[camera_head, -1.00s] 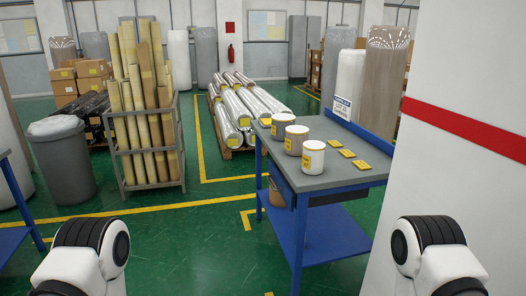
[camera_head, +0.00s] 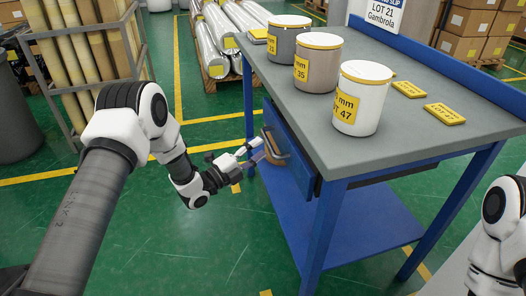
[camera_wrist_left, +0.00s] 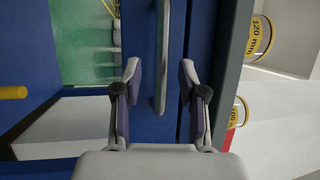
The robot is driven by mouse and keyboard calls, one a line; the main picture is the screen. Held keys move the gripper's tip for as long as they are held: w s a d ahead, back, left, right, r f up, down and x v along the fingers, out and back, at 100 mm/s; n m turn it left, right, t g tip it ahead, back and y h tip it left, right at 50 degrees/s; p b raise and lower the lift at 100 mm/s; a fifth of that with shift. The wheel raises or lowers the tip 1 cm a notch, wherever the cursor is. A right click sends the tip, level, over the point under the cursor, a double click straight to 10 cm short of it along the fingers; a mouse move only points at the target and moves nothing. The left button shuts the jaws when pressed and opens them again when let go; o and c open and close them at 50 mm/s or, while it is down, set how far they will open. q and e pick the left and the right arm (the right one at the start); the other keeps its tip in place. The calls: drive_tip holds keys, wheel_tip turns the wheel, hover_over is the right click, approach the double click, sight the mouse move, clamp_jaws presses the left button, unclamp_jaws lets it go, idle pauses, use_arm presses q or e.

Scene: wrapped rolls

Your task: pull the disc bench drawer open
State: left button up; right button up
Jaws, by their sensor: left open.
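The disc bench (camera_head: 400,150) stands at right in the head view, with a grey top and blue frame. My left gripper (camera_head: 254,154) is at the drawer front, open. In the left wrist view the pale metal handle (camera_wrist_left: 160,50) runs upright in the picture before the blue drawer front (camera_wrist_left: 136,40). The handle's end reaches between the spread fingertips (camera_wrist_left: 159,78), with a gap on both sides; contact is not seen. My right gripper is out of view; only part of that arm shows at lower right.
Three lidded tubs, grey (camera_head: 288,40), tan (camera_head: 317,62) and white (camera_head: 360,98), stand along the bench's near side. Yellow tags (camera_head: 445,114) lie on top. A blue lower shelf (camera_head: 350,230) spans the legs. Green floor (camera_head: 190,250) left of the bench is clear.

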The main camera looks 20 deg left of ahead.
sight(267, 141)
use_arm(q)
drive_tip(key=x, duration=0.3)
drive_tip(key=shift+w+d, duration=0.2)
drive_tip(key=shift+d, duration=0.05)
drive_tip(key=shift+w+d+r, duration=0.2)
drive_tip(key=shift+w+r, duration=0.05)
drive_tip(key=shift+f, duration=0.1)
drive_tip(key=shift+c, duration=0.3)
clamp_jaws()
drive_tip(key=shift+a, duration=0.1)
